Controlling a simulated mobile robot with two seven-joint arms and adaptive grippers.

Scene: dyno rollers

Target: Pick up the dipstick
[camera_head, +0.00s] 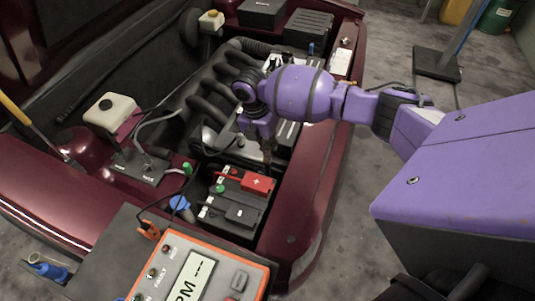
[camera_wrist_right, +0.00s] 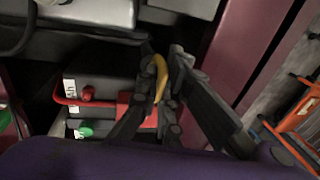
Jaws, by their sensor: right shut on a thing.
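The dipstick's yellow loop handle (camera_wrist_right: 159,77) shows in the right wrist view between the dark fingers of my right gripper (camera_wrist_right: 163,66). The fingers are shut on it. In the head view my right gripper (camera_head: 264,145) points down into the engine bay, beside the engine and just behind the battery. The dipstick cannot be made out there, and its lower part is hidden in both views. My left gripper is not in view.
The battery (camera_head: 235,205) with a red terminal cover (camera_head: 257,182) sits close in front of the gripper. The car's dark red fender (camera_head: 312,180) runs along its right. An orange-framed meter (camera_head: 195,275) stands in front. Black intake pipes (camera_head: 215,90) lie behind left.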

